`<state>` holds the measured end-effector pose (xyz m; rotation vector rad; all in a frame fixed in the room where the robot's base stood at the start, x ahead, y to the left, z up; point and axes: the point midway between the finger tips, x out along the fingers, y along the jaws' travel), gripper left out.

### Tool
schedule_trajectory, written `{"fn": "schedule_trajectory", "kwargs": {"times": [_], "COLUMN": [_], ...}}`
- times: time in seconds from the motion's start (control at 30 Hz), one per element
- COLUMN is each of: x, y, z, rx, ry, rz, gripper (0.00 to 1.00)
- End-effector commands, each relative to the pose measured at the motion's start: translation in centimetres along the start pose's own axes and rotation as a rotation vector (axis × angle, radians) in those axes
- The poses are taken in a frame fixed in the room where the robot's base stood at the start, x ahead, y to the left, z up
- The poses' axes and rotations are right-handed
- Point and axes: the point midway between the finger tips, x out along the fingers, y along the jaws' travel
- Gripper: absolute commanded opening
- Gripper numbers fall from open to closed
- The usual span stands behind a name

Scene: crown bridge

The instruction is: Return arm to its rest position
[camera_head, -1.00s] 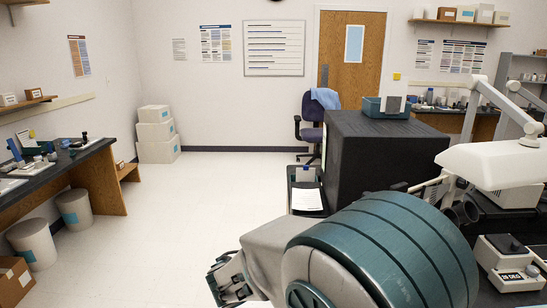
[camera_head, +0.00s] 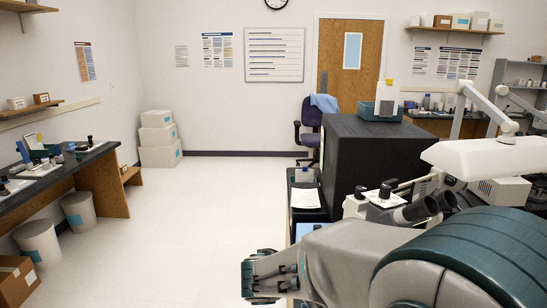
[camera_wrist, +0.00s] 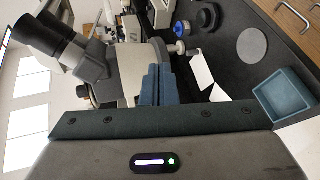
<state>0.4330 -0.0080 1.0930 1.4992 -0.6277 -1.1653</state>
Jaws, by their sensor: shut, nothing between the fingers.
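My arm reaches in from the lower right of the head view, with its grey and teal links in the foreground. My gripper (camera_head: 250,280) is at its left end, low in the picture, above the pale floor. In the wrist view its two blue fingers (camera_wrist: 158,85) are together with nothing between them. A microscope (camera_wrist: 125,62) stands beyond the fingers in the wrist view, apart from them as far as I can tell. In the head view its eyepieces (camera_head: 425,208) show just above my arm.
A black cabinet (camera_head: 375,160) and dark bench stand behind my arm. A teal tray (camera_wrist: 283,95) lies on the bench. The left bench (camera_head: 60,172), bins (camera_head: 78,211) and stacked boxes (camera_head: 160,140) are farther off. The floor (camera_head: 215,195) between is clear.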

Motion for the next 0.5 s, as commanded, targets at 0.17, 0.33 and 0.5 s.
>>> {"fn": "schedule_trajectory", "kwargs": {"times": [0.17,0.33,0.5], "x": [1.9,1.8,-0.3], "y": [-1.8,-4.7,-7.0], "z": [4.5,9.2,11.9], "rx": [0.027,0.108,0.255], "ry": [-0.104,-0.173,-0.159], "rz": [-0.231,-0.552,-0.849], "gripper": [0.0,0.0,0.0]}}
